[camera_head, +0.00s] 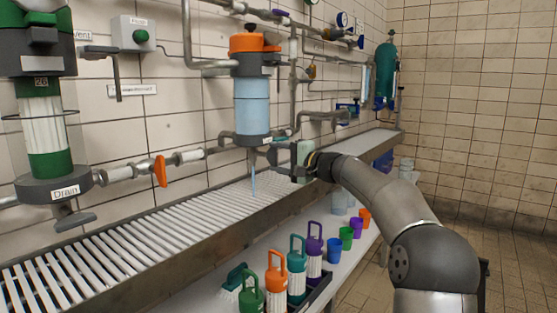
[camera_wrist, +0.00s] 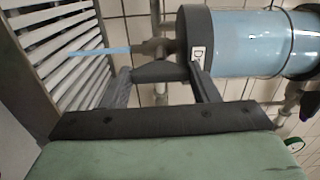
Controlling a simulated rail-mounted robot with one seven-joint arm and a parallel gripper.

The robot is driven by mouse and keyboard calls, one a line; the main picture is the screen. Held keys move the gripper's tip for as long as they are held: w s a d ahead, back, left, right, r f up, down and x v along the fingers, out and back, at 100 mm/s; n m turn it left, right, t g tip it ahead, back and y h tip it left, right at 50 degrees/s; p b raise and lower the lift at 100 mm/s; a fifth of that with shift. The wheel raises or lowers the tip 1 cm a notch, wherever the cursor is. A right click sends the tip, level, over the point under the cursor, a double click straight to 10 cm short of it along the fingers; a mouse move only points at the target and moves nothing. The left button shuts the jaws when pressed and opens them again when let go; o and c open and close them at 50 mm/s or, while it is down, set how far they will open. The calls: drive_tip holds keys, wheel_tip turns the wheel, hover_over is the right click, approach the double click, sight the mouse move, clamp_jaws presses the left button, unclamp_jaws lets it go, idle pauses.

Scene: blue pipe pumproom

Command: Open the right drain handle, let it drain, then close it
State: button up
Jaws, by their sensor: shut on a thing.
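The right filter tank (camera_head: 252,103) has an orange top, a clear body with light blue liquid and a dark base with a label. A thin blue stream (camera_head: 253,183) falls from under it onto the slatted grate (camera_head: 150,228). In the wrist view, the tank (camera_wrist: 245,42) lies sideways, and the stream (camera_wrist: 100,50) runs from the drain outlet toward the slats. My gripper (camera_wrist: 163,84) is shut on the dark drain handle (camera_wrist: 165,71) below the tank's base. In the head view, my gripper (camera_head: 284,172) is beside the stream, and the handle is hard to make out.
A left tank (camera_head: 44,125) labelled Drain has its own handle (camera_head: 75,221). An orange valve lever (camera_head: 160,171) sits on the pipe between the tanks. Several coloured bottles (camera_head: 297,268) and cups stand on a lower shelf. Pipes and a green cylinder (camera_head: 385,72) line the wall.

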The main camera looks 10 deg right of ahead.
drive_tip(key=o, duration=1)
drive_tip(key=shift+d, duration=0.1)
drive_tip(key=p+v, duration=0.3)
drive_tip(key=v, duration=1.4)
drive_tip(key=shift+s+d, duration=0.1)
drive_tip(key=shift+s, duration=0.05)
